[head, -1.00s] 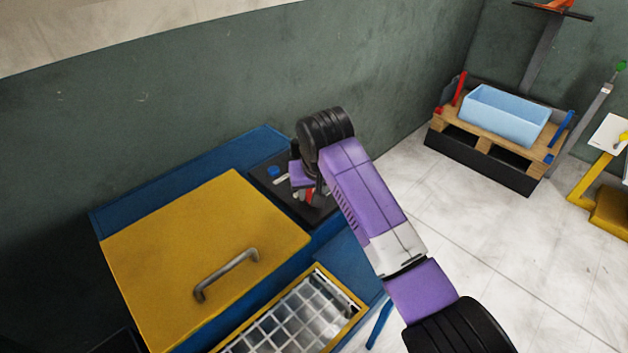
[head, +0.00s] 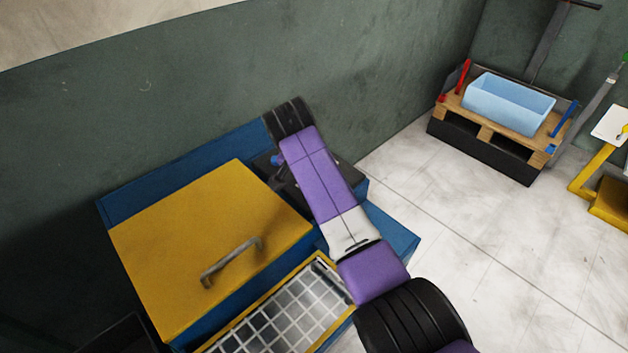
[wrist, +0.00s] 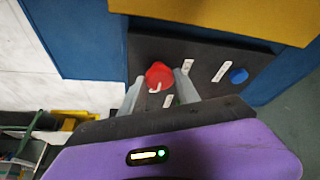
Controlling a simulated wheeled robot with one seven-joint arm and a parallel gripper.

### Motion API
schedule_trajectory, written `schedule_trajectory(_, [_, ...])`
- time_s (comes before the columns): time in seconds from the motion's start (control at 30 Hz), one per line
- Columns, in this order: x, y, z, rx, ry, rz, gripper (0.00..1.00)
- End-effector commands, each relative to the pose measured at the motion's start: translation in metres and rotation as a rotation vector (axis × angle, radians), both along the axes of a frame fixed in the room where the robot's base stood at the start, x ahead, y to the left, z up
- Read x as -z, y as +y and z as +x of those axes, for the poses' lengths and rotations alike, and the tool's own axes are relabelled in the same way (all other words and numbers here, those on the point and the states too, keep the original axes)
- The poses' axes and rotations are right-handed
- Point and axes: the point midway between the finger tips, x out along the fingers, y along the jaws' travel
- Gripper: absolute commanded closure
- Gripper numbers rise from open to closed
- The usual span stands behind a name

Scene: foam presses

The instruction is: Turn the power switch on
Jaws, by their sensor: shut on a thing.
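The red knob (wrist: 159,76) with a white mark sits on the dark control panel (wrist: 150,48) of the press. I take it to be the power switch. In the wrist view my gripper (wrist: 159,88) has its two grey fingers on either side of this knob and is shut on it. A blue button (wrist: 238,76) is on the same panel, to the right, beside white labels. In the head view my arm hides the knob and my gripper. The blue button (head: 277,160) and part of the panel (head: 349,173) show there.
The press has a yellow lid (head: 200,245) with a metal handle (head: 232,262). A metal grid (head: 280,315) lies in front of it. A green wall (head: 180,90) stands close behind. A light blue bin (head: 508,104) sits on a pallet at the right. White floor is free between.

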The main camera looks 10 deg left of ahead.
Motion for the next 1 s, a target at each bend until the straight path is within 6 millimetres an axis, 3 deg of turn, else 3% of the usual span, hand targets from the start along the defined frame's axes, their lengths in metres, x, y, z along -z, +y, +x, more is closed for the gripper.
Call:
schedule_trajectory(0.43, [-0.001, 0.0, 0.001, 0.011, -0.003, 0.002, 1.0])
schedule_trajectory(0.47, [-0.001, 0.0, 0.001, 0.011, -0.003, 0.002, 0.58])
schedule_trajectory(0.53, [-0.001, 0.0, 0.001, 0.011, -0.003, 0.002, 0.44])
schedule_trajectory(0.87, [-0.001, 0.0, 0.0, 0.01, -0.002, 0.002, 0.42])
schedule_trajectory(1.0, [-0.011, 0.002, -0.003, 0.008, -0.003, 0.003, 0.42])
